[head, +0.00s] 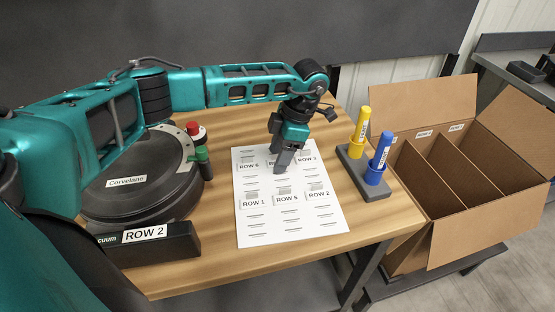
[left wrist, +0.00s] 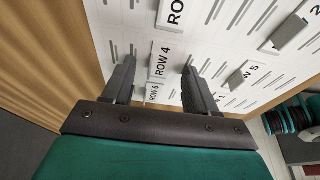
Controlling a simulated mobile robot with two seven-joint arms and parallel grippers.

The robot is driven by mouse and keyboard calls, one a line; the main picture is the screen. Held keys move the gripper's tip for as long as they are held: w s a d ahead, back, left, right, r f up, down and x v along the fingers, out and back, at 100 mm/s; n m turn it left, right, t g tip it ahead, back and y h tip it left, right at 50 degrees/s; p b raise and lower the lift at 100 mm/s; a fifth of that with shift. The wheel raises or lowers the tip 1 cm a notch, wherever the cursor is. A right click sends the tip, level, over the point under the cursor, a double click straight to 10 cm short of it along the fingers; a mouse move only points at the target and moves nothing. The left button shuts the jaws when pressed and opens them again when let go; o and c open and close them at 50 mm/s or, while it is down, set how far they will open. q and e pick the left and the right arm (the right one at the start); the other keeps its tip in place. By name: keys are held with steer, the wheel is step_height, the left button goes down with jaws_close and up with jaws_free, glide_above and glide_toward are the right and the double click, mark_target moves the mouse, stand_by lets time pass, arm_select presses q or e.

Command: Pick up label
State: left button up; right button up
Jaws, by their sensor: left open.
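A white label sheet (head: 262,236) lies on the wooden table and carries several small labels. The ROW 1 label (head: 254,201), ROW 5 label (head: 287,198) and ROW 2 label (head: 318,194) are in its front row. The ROW 6 label (head: 248,166) is in the back row. My left gripper (head: 281,171) points down over the back middle of the sheet and hides part of it. In the left wrist view the left gripper (left wrist: 158,67) is open, with the ROW 4 label (left wrist: 161,51) showing between its fingers. I cannot tell whether the fingertips touch the sheet.
A round black Corvelane seed meter (head: 129,190) stands left, with a ROW 2 label on the black block in front. Yellow (head: 360,134) and blue (head: 378,160) markers stand in a grey holder (head: 361,179) right of the sheet. An open cardboard box (head: 415,238) stands beyond the right edge.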

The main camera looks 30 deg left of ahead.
arm_select(q)
steer(key=shift+c, duration=0.4)
steer(key=c, duration=0.9)
steer(key=shift+o, duration=0.2)
steer(key=shift+r, duration=0.1)
